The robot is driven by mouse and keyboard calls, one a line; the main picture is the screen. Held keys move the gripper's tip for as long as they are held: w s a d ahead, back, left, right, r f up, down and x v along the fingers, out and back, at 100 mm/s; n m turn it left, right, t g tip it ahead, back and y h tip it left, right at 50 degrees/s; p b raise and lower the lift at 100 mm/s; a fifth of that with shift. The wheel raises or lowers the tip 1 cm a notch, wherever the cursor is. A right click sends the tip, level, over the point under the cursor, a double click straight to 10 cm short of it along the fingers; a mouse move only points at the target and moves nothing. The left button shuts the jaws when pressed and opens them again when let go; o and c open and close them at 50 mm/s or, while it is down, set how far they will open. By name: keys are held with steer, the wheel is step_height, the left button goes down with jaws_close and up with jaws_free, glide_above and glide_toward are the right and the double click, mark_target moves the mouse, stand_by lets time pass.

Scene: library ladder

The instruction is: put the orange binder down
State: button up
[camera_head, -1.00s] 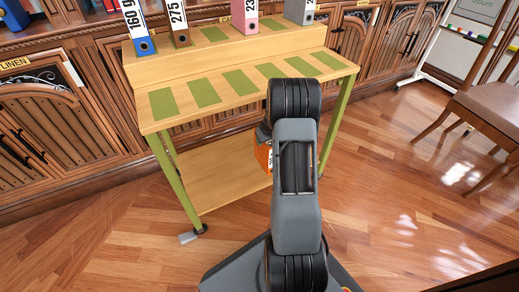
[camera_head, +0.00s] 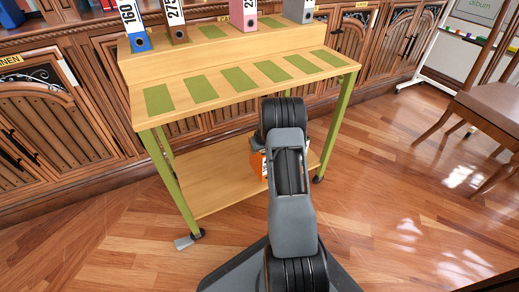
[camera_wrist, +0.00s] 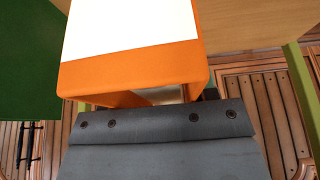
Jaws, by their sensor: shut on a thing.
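The orange binder (camera_head: 257,163) shows partly behind my arm in the head view, near the front of the cart's lower shelf. In the wrist view the orange binder (camera_wrist: 130,68), with a white label, fills the top middle, right at my gripper (camera_wrist: 160,120). My gripper is shut on it. Whether the binder touches a shelf cannot be told.
A wooden cart (camera_head: 225,108) with green legs has several green patches on its middle tier. Blue (camera_head: 135,30), brown (camera_head: 176,25), pink (camera_head: 244,14) and grey (camera_head: 299,10) binders stand on its top tier. The lower shelf (camera_head: 205,185) looks bare at left. A chair (camera_head: 490,105) stands at right.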

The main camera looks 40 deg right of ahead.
steer(key=shift+f, duration=0.1)
steer(key=o, duration=1.4)
steer(key=shift+p+v, duration=1.6)
steer(key=shift+v, duration=2.35)
steer(key=shift+w, duration=0.1)
